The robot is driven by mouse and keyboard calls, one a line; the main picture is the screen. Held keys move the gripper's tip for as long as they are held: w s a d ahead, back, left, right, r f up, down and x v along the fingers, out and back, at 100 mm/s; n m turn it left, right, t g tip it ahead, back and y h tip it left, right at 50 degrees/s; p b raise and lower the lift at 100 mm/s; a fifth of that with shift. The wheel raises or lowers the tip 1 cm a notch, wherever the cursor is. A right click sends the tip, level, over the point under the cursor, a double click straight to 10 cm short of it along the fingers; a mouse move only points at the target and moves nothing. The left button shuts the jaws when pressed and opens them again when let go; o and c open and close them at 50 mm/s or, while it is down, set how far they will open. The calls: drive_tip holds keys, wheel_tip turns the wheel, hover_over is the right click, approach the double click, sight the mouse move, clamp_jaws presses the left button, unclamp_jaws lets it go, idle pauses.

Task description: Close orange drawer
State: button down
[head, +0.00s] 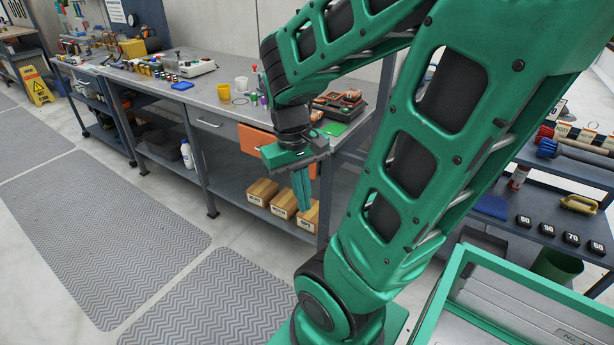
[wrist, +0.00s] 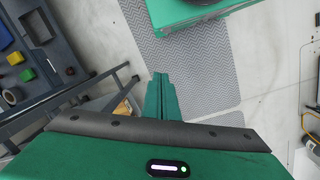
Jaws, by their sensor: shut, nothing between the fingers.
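The orange drawer (head: 256,139) is under the workbench top in the head view, right of a grey drawer. Its front seems to stand a little out from the bench, but how far I cannot tell. My arm and gripper hide its right part. I cannot make out the orange drawer in the wrist view.
The workbench (head: 203,95) carries cups, tools and a tool case (head: 339,103). Cardboard boxes (head: 284,201) sit on its lower shelf. A dark shelf cart (head: 560,170) is at right. Grey floor mats (head: 95,230) lie clear at left.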

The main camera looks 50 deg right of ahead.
drive_tip(key=w+d+f+n+g+h, duration=0.35)
drive_tip(key=w+d+f, duration=0.2)
drive_tip(key=f, duration=0.35)
drive_tip(key=n+t+h, duration=0.6)
drive_tip(key=n+h, duration=0.8)
drive_tip(key=n, duration=0.7)
approach(313, 170)
drive_tip(key=d, duration=0.6)
drive_tip(key=shift+w+d+r, duration=0.15)
drive_tip(key=shift+d, duration=0.1)
drive_tip(key=shift+w+d, duration=0.1)
drive_tip(key=shift+d, duration=1.2)
drive_tip(key=shift+a, duration=0.2)
drive_tip(key=s+a, duration=0.1)
drive_tip(key=a, duration=1.2)
drive_tip(key=shift+a, duration=0.35)
